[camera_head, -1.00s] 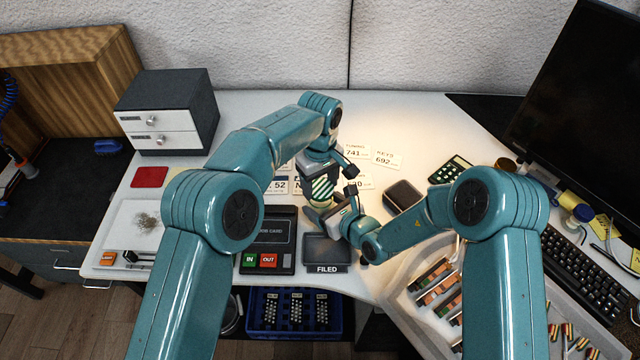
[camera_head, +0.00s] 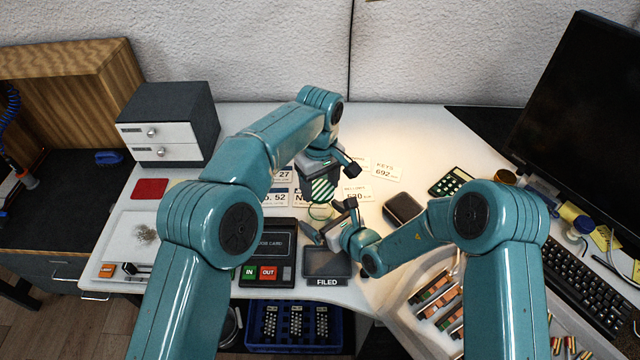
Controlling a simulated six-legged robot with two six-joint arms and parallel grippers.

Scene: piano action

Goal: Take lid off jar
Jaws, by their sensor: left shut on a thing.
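A small clear, greenish glass jar (camera_head: 320,211) shows on the white desk just below my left gripper, mostly hidden. My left gripper (camera_head: 322,187) points down from above at the top of the jar. It is shut on the lid, which its striped body hides. I cannot tell how far apart lid and jar are. My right gripper (camera_head: 331,219) is low on the near side of the jar. Its two dark fingers are spread apart, one at left front and one at right back, and it looks empty.
A card unit (camera_head: 268,250) with IN and OUT keys and a FILED tray (camera_head: 327,263) lie in front. A dark box (camera_head: 403,208) is at right, price cards behind. A parts tray (camera_head: 395,315) and monitor (camera_head: 575,120) flank the right side.

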